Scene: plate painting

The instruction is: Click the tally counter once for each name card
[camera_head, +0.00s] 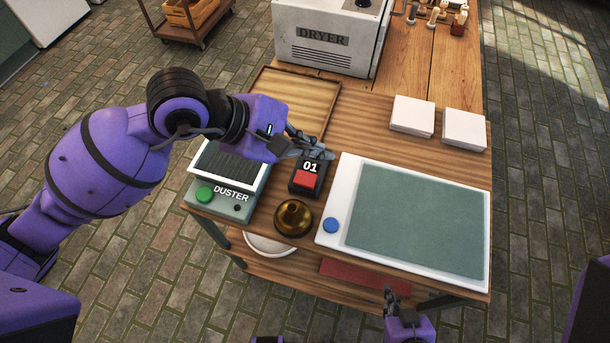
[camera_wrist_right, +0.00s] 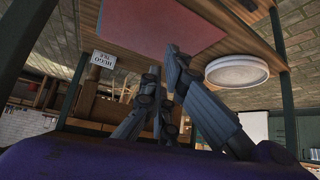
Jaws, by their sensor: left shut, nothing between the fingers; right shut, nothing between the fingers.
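The tally counter (camera_head: 307,178) is a dark box with a red button on the table. Its display reads 01. My left gripper (camera_head: 328,152) is shut and empty just beyond the counter's far edge, close above it; I cannot tell whether it touches. My right gripper (camera_head: 390,294) is shut and empty, low at the table's front edge; its fingers also show in the right wrist view (camera_wrist_right: 162,75). No name card is clearly identifiable in the head view. In the right wrist view a small white card (camera_wrist_right: 103,59) with dark lettering shows; I cannot read it surely.
A grey duster box (camera_head: 233,208) with a green button, a brass dome (camera_head: 293,218) and a white-framed green pad (camera_head: 415,218) surround the counter. Two white stacks (camera_head: 412,114) (camera_head: 464,129), a wooden tray (camera_head: 325,95) and a dryer (camera_head: 328,35) stand farther back.

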